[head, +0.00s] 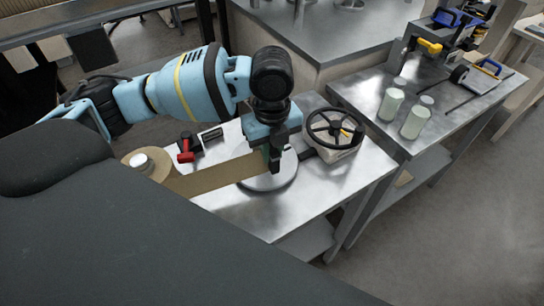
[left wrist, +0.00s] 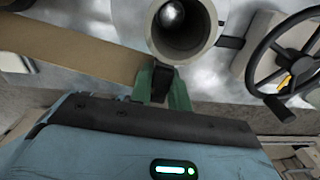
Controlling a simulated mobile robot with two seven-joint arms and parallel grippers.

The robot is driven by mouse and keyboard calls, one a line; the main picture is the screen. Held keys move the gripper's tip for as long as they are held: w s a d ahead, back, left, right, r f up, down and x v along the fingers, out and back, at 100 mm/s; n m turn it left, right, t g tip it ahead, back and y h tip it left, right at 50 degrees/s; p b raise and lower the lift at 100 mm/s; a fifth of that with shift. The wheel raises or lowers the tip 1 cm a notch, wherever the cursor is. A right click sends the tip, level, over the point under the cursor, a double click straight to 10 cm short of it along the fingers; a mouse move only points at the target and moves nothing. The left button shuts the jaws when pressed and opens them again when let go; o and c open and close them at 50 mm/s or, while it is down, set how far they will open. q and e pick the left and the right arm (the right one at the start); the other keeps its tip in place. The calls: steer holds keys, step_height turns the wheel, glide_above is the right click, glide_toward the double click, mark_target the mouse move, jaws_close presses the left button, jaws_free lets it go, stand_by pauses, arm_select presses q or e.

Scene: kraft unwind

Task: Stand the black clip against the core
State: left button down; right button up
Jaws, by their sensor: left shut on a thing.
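My left gripper (head: 271,160) reaches down over a round metal plate (head: 262,185) on the steel table. In the left wrist view its green fingertips (left wrist: 163,88) are closed on the black clip (left wrist: 160,80). The clip is at the near side of the pale hollow core (left wrist: 158,28), beside its outer wall; I cannot tell whether they touch. A metal spindle shows inside the core. A brown kraft strip (head: 215,178) runs from the roll (head: 160,165) to the gripper, and also shows in the left wrist view (left wrist: 70,50). In the head view the gripper hides the core. My right gripper is not in view.
A black handwheel (head: 335,130) stands right of the plate. Pale cylinders (head: 391,104) stand on the side table. The table's front right is clear.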

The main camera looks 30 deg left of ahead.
mark_target(272, 159)
arm_select(q)
steer(key=shift+w+a+f, duration=0.15)
steer(key=shift+w+a, duration=0.05)
steer(key=shift+w, duration=0.15)
step_height(272, 159, down, 3)
steer(key=shift+s+f, duration=0.1)
steer(key=shift+f, duration=0.1)
steer(key=c, duration=1.3)
jaws_free()
steer(key=shift+f, duration=0.1)
